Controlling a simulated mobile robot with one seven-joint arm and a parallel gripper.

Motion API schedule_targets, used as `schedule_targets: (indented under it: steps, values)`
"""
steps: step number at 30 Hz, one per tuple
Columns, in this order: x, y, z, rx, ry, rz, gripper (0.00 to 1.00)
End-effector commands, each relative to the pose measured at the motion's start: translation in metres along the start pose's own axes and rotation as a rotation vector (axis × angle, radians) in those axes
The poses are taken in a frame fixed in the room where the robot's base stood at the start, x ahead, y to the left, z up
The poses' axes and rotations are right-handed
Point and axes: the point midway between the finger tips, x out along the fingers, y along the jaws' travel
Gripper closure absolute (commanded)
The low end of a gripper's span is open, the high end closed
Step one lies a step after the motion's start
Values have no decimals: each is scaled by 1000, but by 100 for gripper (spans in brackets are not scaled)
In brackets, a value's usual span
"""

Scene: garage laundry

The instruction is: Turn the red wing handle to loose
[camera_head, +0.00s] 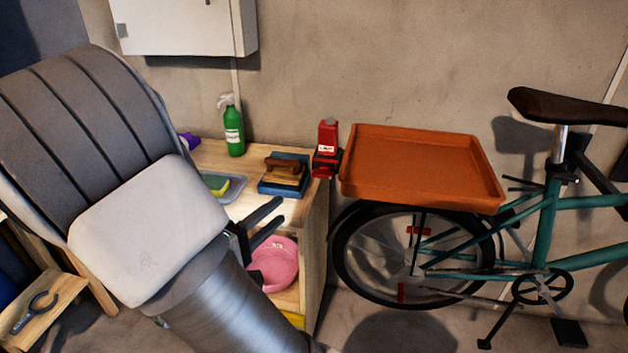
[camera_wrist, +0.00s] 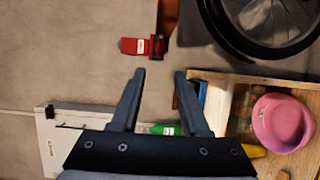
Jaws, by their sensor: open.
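A red fitting (camera_head: 328,133) with a white label stands upright at the right end of the wooden bench, left of the orange tray. Its lower red part (camera_head: 323,171) juts out beside a dark part; I cannot make out clearly which piece is the wing handle or how it is turned. In the wrist view the red fitting (camera_wrist: 131,46) lies on its side above my fingertips, slightly left. My gripper (camera_head: 279,208) is open and empty in front of the bench, left of and below the fitting. Its two fingers also show in the wrist view (camera_wrist: 159,73), apart from the fitting.
The orange tray (camera_head: 415,137) sits right of the fitting, above the bicycle's wheel (camera_head: 350,265).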

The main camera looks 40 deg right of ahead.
Motion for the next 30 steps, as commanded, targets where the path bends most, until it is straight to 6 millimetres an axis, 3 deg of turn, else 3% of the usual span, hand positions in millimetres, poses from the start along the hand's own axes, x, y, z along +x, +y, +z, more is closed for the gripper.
schedule_targets:
  steps: [18,24,30]
  values:
    - [130,-1,2,-1,-6,0,55]
    - [151,-1,1,0,-2,-2,55]
    - [156,0,1,0,-2,-2,55]
